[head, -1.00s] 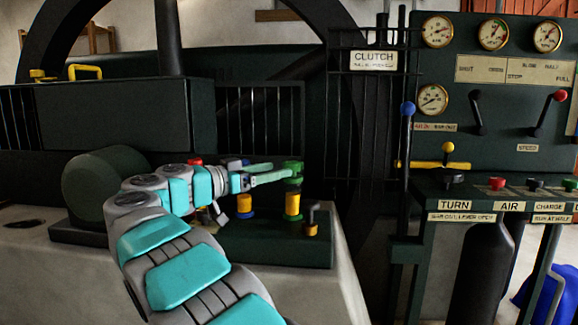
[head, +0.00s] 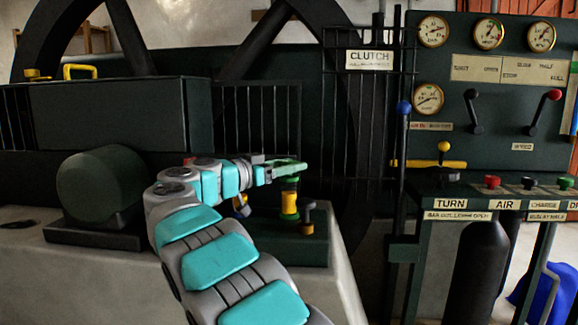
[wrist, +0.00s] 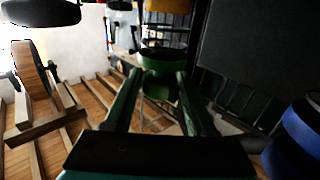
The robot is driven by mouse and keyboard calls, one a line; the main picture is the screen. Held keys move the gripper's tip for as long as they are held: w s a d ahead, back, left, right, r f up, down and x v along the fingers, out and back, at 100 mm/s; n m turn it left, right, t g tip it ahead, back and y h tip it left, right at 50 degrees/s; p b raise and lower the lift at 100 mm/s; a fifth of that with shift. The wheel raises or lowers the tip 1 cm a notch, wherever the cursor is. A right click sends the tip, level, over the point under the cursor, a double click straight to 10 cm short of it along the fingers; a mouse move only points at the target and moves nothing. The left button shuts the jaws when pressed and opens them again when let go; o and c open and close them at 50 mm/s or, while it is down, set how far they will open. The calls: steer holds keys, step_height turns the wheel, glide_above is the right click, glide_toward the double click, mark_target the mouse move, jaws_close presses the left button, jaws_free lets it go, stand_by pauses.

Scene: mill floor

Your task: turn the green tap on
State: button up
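The green tap (head: 290,184) stands on a yellow collar on the dark block, right of the middle of the machine. My gripper (head: 297,166) is level with the top of the tap, its pale green fingers pointing right across it and hiding part of its handle. In the wrist view my two fingers (wrist: 160,84) lie either side of the green tap top (wrist: 160,62), with a yellow part behind. The fingers overlap the tap's edges there, and I cannot tell whether they press on it or only surround it.
A small brass-and-dark fitting (head: 307,220) stands close on the right. A blue-knobbed lever (head: 404,108) and the gauge panel (head: 500,110) are further right. A blue round part (wrist: 300,135) shows at the wrist view's right.

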jaws_close()
